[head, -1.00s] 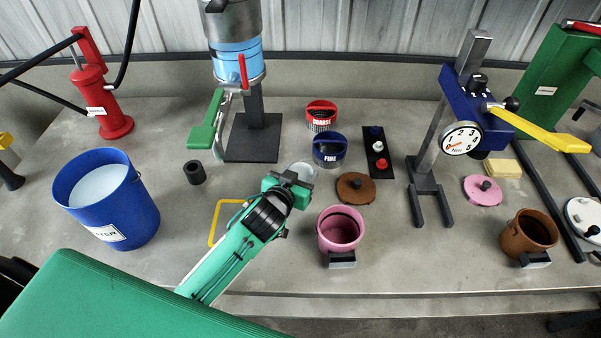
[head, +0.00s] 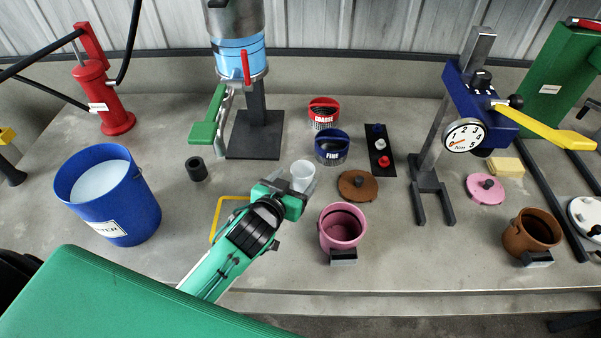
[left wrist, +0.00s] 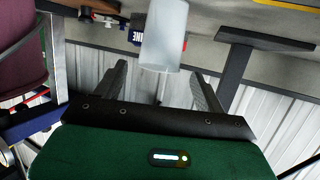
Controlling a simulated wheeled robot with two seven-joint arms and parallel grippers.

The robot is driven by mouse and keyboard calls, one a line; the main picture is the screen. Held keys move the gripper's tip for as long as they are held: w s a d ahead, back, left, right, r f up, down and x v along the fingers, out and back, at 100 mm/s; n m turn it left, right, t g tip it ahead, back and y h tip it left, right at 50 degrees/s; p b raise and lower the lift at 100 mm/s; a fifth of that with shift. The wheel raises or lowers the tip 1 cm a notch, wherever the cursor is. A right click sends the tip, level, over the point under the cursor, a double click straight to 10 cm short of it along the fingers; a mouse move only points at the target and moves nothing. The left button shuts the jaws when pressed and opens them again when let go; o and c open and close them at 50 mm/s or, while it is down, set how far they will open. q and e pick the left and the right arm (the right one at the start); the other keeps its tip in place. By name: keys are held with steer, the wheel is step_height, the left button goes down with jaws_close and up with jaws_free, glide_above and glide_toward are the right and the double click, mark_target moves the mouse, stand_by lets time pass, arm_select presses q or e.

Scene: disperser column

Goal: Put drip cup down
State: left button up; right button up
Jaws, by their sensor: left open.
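The drip cup is a small translucent white cup (head: 302,176); it stands upright on the bench. It also shows in the left wrist view (left wrist: 164,35), just beyond the fingertips. My left gripper (head: 292,190) comes from the lower left and is open, its fingers apart near the cup on its near side. In the left wrist view the open fingers (left wrist: 162,84) have clear space between them and the cup's lower edge. Whether a fingertip still touches the cup I cannot tell. My right gripper is not in view.
A pink pot (head: 342,227) stands right of my left gripper. A brown lid (head: 357,185), a blue FINE screen (head: 331,146) and a red COARSE screen (head: 323,112) lie close by. A yellow outline (head: 216,218) marks the bench at left. A blue bucket (head: 128,208) stands farther left.

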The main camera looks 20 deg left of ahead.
arm_select(q)
steer(key=v, duration=0.6)
steer(key=shift+s, duration=0.3)
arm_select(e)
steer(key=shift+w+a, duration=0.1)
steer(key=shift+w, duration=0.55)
arm_select(q)
steer(key=shift+r, duration=0.1)
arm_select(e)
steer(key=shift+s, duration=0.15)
